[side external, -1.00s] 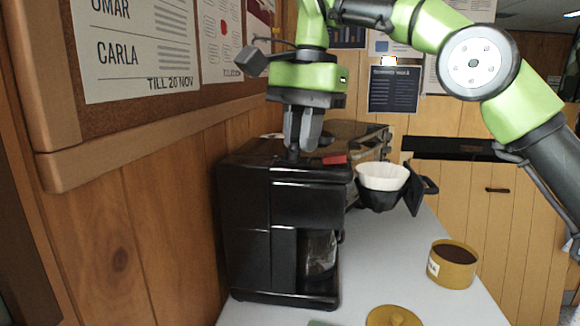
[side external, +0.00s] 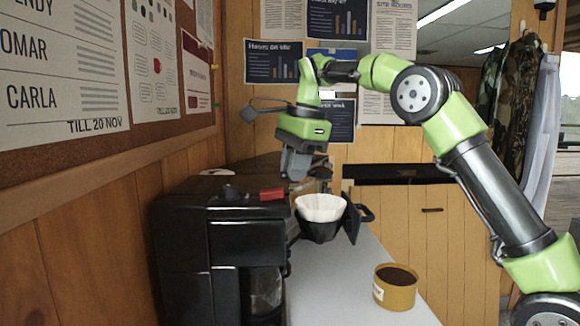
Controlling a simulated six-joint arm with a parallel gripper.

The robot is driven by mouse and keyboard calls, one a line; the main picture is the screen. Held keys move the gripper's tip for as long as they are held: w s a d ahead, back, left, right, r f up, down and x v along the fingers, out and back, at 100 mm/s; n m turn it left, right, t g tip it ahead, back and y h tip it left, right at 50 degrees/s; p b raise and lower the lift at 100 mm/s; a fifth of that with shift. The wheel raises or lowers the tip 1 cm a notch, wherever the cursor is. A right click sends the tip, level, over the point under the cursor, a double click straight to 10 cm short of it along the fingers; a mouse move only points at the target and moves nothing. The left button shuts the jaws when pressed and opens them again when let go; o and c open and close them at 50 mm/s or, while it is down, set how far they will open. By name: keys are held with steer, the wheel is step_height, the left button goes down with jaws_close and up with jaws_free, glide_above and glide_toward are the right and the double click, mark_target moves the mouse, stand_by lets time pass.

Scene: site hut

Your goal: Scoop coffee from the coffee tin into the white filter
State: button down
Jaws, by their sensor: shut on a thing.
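The coffee tin (side external: 395,289) is a round mustard-yellow tin, open, with dark coffee inside, on the grey worktop. The white filter (side external: 321,207) sits in a black holder (side external: 320,231) at the right side of the black coffee machine (side external: 182,248). My gripper (side external: 296,172) points down, just above and left of the filter. It is shut on a dark scoop (side external: 319,173), which reaches out to the right above the filter's rim. I cannot tell whether there is coffee in the scoop.
The machine has a red part (side external: 272,194) on top, close below my gripper. A dark flap (side external: 351,221) stands right of the filter holder. The worktop (side external: 336,278) is clear between machine and tin. A wooden wall with a noticeboard borders the left.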

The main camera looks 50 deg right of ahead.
steer(key=m+t, duration=0.1)
steer(key=t, duration=0.2)
steer(key=s+d+m+t+y, duration=0.1)
steer(key=t, duration=0.1)
steer(key=r+m+t+y, duration=0.1)
steer(key=t, duration=0.2)
steer(key=shift+s+d+t, duration=0.2)
steer(key=shift+d+t, duration=0.05)
steer(key=shift+t, duration=0.05)
steer(key=shift+d+r+m+t, duration=0.1)
steer(key=shift+m+t, duration=0.2)
steer(key=shift+r, duration=0.15)
steer(key=shift+s, duration=0.1)
stand_by(0.6)
